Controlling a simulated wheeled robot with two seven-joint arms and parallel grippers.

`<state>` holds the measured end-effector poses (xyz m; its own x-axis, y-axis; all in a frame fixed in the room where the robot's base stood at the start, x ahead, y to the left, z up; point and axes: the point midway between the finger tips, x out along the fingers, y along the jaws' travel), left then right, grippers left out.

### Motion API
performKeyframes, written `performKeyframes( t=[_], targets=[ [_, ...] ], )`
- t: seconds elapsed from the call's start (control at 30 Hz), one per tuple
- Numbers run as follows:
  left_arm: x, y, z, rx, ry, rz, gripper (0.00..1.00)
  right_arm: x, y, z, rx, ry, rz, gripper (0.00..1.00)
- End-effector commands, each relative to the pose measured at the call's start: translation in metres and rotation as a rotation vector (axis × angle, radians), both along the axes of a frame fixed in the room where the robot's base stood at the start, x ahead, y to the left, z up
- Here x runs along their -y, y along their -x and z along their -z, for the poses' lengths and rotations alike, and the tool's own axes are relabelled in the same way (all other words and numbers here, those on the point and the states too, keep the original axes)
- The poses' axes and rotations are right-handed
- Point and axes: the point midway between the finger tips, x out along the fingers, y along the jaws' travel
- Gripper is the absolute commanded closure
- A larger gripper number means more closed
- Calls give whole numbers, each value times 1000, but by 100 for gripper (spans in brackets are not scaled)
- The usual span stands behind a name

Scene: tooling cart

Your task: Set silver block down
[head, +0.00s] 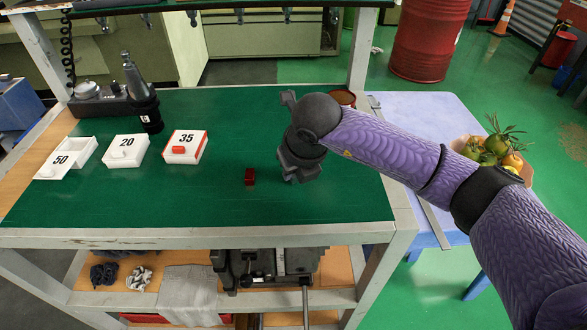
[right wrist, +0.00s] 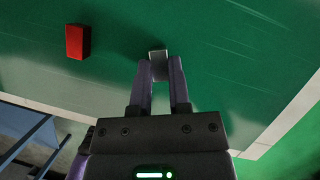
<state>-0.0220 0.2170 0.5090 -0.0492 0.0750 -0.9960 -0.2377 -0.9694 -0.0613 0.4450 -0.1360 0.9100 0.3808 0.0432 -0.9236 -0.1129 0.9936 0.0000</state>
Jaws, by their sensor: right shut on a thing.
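The silver block (right wrist: 158,62) shows in the right wrist view, small and pale, between the tips of my right gripper (right wrist: 159,70). The fingers are shut on it. It is over the green mat of the cart (head: 225,210); I cannot tell whether it touches the mat. In the head view my right gripper (head: 298,175) points down at the mat right of centre, and the block is hidden there. My left gripper is not in view.
A dark red block (head: 250,176) stands on the mat just left of my right gripper; it also shows in the right wrist view (right wrist: 77,42). White boxes marked 50 (head: 50,171), 20 (head: 126,159) and 35 (head: 186,155) stand at left. The front mat is clear.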

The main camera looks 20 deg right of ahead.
Motion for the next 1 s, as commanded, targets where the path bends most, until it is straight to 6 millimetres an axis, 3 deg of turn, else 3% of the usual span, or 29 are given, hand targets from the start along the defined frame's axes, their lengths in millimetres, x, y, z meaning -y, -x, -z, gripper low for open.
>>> performKeyframes(
  t=[0.13,0.17,0.3,0.57,0.67,1.0],
  targets=[
    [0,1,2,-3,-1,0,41,0,0,3,-1,0,0,100],
    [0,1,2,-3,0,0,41,0,0,3,0,0,0,74],
    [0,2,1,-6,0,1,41,0,0,2,0,0,1,44],
    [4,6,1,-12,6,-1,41,0,0,2,0,0,1,43],
    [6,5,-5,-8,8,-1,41,0,2,-9,2,-1,0,43],
    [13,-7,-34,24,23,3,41,4,36,-94,4,0,-1,43]
  ],
)
